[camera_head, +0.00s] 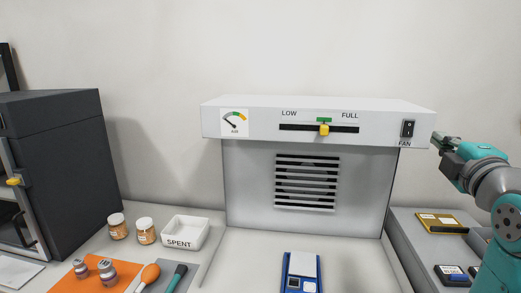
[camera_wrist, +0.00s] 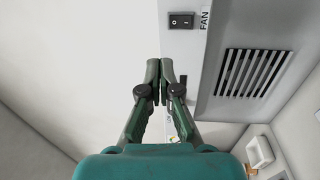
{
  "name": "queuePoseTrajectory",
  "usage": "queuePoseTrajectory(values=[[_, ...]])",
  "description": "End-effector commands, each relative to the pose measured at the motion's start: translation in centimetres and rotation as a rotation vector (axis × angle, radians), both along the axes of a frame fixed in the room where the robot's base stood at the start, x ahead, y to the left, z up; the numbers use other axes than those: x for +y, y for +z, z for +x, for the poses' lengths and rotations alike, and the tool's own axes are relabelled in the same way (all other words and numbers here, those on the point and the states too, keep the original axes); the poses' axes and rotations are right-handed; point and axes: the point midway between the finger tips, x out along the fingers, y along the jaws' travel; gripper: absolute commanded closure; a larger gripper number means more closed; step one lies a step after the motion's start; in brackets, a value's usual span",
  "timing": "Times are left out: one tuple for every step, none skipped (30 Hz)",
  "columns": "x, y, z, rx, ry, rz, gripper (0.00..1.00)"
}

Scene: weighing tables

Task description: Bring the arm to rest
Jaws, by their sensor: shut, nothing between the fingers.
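My gripper (camera_head: 438,139) is at the right in the head view, beside the right end of the white hood (camera_head: 260,122). In the wrist view my gripper (camera_wrist: 160,64) has its two dark green fingers together, with nothing between them. The black FAN switch (camera_head: 407,128) is on the hood's front, just left of my fingertips in the head view. The switch also shows in the wrist view (camera_wrist: 182,21), above the fingertips. I cannot tell whether the fingers touch the hood.
The hood has a slider (camera_head: 324,129), a gauge (camera_head: 234,122) and a vent (camera_head: 306,182). Below are a blue scale (camera_head: 300,287), a white SPENT tray (camera_head: 184,246) and an orange mat (camera_head: 65,284) with vials. A dark cabinet (camera_head: 65,155) stands left. Devices sit on a grey surface (camera_head: 405,222) at right.

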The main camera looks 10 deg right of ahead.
Motion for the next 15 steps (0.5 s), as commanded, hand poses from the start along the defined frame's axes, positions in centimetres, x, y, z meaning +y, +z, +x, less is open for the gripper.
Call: queuePoseTrajectory(values=[[0.2,-1.3,0.3,0.006,0.007,0.022,1.00],[0.4,-2.1,0.5,0.004,0.010,0.039,1.00],[0.6,-3.3,0.7,0.004,0.016,0.064,1.00],[0.8,-4.4,0.9,0.003,0.021,0.086,1.00],[1.0,-5.5,1.0,0.004,0.026,0.110,1.00],[1.4,-7.0,1.2,0.002,0.033,0.142,1.00],[1.7,-8.1,1.3,0.000,0.038,0.167,1.00],[1.9,-9.2,1.4,-0.001,0.042,0.191,1.00],[2.3,-10.7,1.5,-0.002,0.047,0.223,1.00],[2.6,-11.8,1.5,-0.005,0.051,0.247,1.00],[2.9,-12.9,1.5,-0.006,0.056,0.271,1.00],[3.3,-14.3,1.4,-0.007,0.061,0.301,1.00],[3.6,-15.4,1.3,-0.009,0.063,0.325,1.00],[4.0,-16.4,1.2,-0.010,0.067,0.348,1.00],[4.5,-17.9,1.0,-0.010,0.072,0.379,1.00]])
